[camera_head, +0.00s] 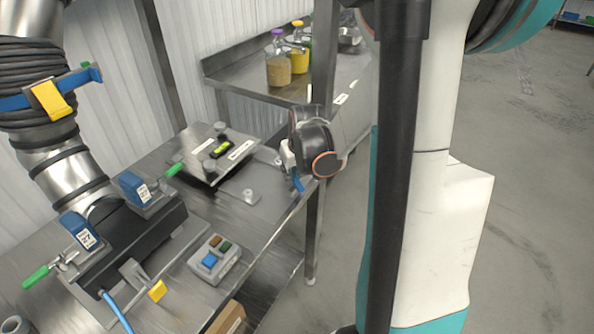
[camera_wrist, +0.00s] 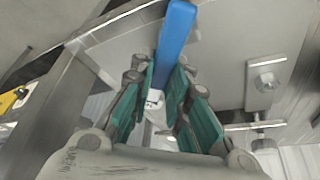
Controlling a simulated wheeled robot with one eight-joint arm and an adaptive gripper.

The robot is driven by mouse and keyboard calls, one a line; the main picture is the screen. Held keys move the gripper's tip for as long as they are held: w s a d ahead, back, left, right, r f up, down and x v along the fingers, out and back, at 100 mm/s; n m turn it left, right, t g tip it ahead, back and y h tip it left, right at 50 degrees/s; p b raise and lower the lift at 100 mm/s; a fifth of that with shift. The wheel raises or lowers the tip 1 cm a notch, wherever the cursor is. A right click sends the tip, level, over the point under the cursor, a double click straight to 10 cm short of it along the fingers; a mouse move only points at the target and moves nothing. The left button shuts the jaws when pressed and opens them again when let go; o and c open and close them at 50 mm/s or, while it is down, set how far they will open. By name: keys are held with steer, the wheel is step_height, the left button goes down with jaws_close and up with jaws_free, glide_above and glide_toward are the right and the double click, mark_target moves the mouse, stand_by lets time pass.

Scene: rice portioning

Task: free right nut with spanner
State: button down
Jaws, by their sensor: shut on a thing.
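My gripper (camera_head: 290,168) is beside the right end of the steel table in the head view. It is shut on a blue-handled tool, which I take to be the spanner (camera_head: 298,183). In the wrist view, the gripper's green finger pads (camera_wrist: 163,85) are on both sides of the spanner's blue handle (camera_wrist: 177,35). The spanner's working end cannot be made out. A steel bolt or nut on a square block (camera_wrist: 266,82) is to the right in the wrist view, apart from the gripper. A small square fitting with a stud (camera_head: 250,195) stands on the table. I cannot tell which is the right nut.
A shelf behind holds jars (camera_head: 278,68). The floor at right is open.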

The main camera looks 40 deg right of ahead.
steer(key=shift+a+m, duration=0.3)
steer(key=shift+m, duration=0.1)
steer(key=shift+a+r, duration=0.1)
steer(key=shift+r, duration=0.2)
stand_by(0.3)
steer(key=shift+r+p, duration=0.9)
steer(key=shift+r, duration=0.05)
stand_by(0.7)
steer(key=shift+r+p, duration=1.45)
steer(key=shift+r, duration=0.5)
steer(key=shift+w, duration=0.1)
